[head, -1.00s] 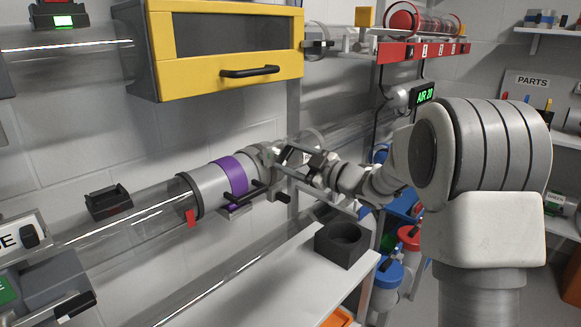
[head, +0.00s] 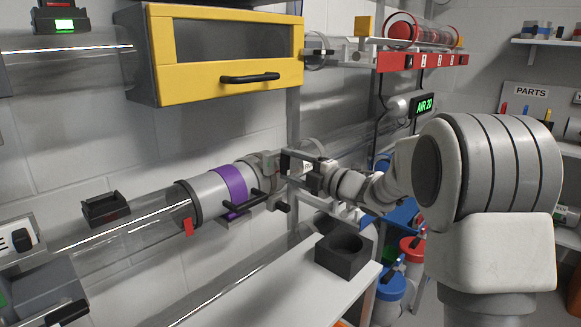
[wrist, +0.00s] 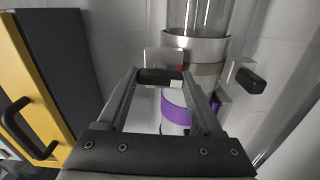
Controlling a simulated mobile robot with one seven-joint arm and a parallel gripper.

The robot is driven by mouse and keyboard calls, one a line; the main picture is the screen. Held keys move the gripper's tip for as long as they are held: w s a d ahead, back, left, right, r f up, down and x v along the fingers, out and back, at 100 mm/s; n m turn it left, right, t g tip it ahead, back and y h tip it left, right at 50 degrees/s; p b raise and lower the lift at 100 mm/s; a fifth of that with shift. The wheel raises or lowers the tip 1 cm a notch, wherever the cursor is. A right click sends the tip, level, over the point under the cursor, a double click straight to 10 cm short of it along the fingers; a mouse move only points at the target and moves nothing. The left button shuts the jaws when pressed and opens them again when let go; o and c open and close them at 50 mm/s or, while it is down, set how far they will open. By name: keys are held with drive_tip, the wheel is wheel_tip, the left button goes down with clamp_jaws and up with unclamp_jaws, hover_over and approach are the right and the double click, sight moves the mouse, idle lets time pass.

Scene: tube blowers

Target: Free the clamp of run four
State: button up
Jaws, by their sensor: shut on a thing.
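The run with a purple band (head: 231,188) is a clear tube with grey sleeves on the wall. The band also shows in the wrist view (wrist: 177,112). A grey clamp (head: 266,162) sits around the tube, right of the band. In the wrist view the metal collar (wrist: 196,49) lies beyond the band. My gripper (wrist: 160,76) is shut on a dark handle (wrist: 158,77) beside the collar. In the head view my gripper (head: 284,165) is at the clamp and hides part of it. I cannot read a run number on this tube.
A yellow-framed cabinet (head: 225,90) hangs above the tube. A black lever (head: 240,204) sticks out below the band. A white shelf (head: 285,277) carries a dark block with a round hole (head: 342,258). A numbered red rack (head: 420,62) is at the upper right.

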drive_tip(key=shift+n, duration=0.5)
drive_tip(key=o, duration=1.4)
drive_tip(key=shift+c, duration=0.2)
drive_tip(key=shift+s+d, duration=0.1)
drive_tip(key=p+v, duration=0.3)
drive_tip(key=v, duration=1.4)
drive_tip(key=shift+d+r, duration=0.1)
